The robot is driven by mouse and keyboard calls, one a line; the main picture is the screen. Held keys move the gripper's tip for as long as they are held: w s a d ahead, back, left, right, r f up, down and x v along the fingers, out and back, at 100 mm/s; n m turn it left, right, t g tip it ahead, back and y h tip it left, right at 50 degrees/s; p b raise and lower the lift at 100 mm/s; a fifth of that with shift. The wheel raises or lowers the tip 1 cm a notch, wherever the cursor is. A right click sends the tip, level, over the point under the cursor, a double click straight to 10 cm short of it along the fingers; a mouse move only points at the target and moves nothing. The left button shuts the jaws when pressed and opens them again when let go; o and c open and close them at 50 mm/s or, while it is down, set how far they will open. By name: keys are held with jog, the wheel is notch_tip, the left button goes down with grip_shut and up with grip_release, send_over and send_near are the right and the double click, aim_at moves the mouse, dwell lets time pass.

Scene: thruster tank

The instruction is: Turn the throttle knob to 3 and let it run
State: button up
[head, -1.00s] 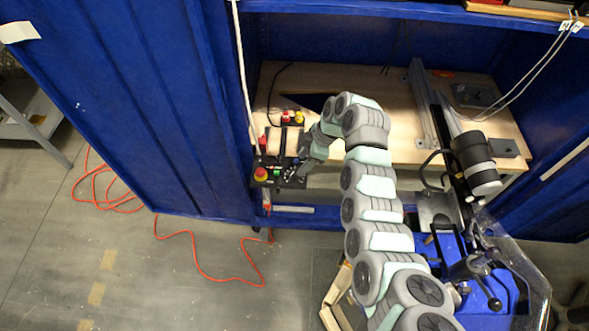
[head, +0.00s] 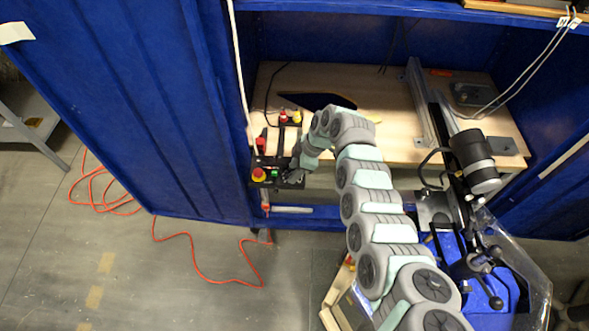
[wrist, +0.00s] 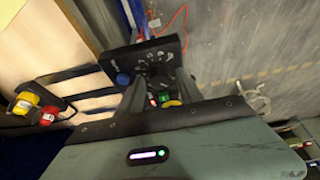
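A dark control box (head: 266,184) sits at the left front edge of the wooden bench. It carries a red mushroom button (head: 259,174) on yellow and a green button (head: 275,173). In the wrist view its dark panel (wrist: 122,58) has white markings, and a blue knob (wrist: 122,79) shows at its left. My gripper (head: 292,178) is at the right part of the box. In the wrist view my gripper's dark fingers (wrist: 158,76) converge on the panel by the markings. The throttle knob is not clearly visible there, and I cannot tell whether the fingers hold it.
A dark cylindrical motor (head: 474,160) is at the right. Blue cabinet walls flank the bench. An orange cable (head: 205,272) lies on the floor.

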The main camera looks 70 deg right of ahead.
grip_shut()
